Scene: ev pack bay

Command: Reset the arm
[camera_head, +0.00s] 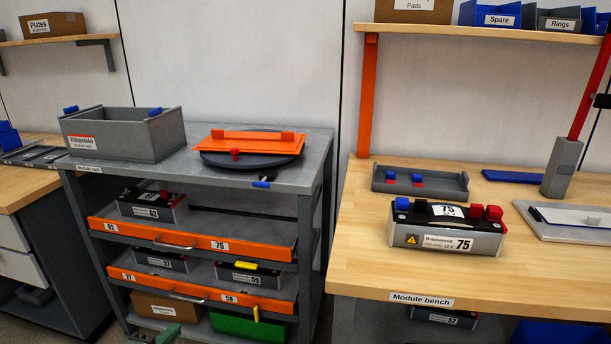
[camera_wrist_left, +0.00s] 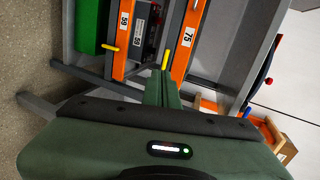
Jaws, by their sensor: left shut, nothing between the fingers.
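My left gripper (camera_head: 165,335) shows only as a small green piece at the bottom edge of the head view, in front of the module rack (camera_head: 318,170). In the left wrist view its green fingers (camera_wrist_left: 160,80) are together, shut and empty. They point towards the rack's orange-fronted drawers. A yellow tab (camera_wrist_left: 165,57) appears just beyond the fingertips in that view; I cannot tell the gap. Most of the left arm is hidden below the head view. My right gripper is in neither view.
The rack has an upper drawer labelled 75 (camera_head: 217,244) and a lower drawer labelled 59 (camera_head: 228,297). A grey bin (camera_head: 125,137) and an orange plate (camera_head: 253,145) sit on top. The module bench (camera_head: 357,256) with module 75 (camera_head: 447,238) stands right. Grey floor (camera_wrist_left: 25,75) lies clear.

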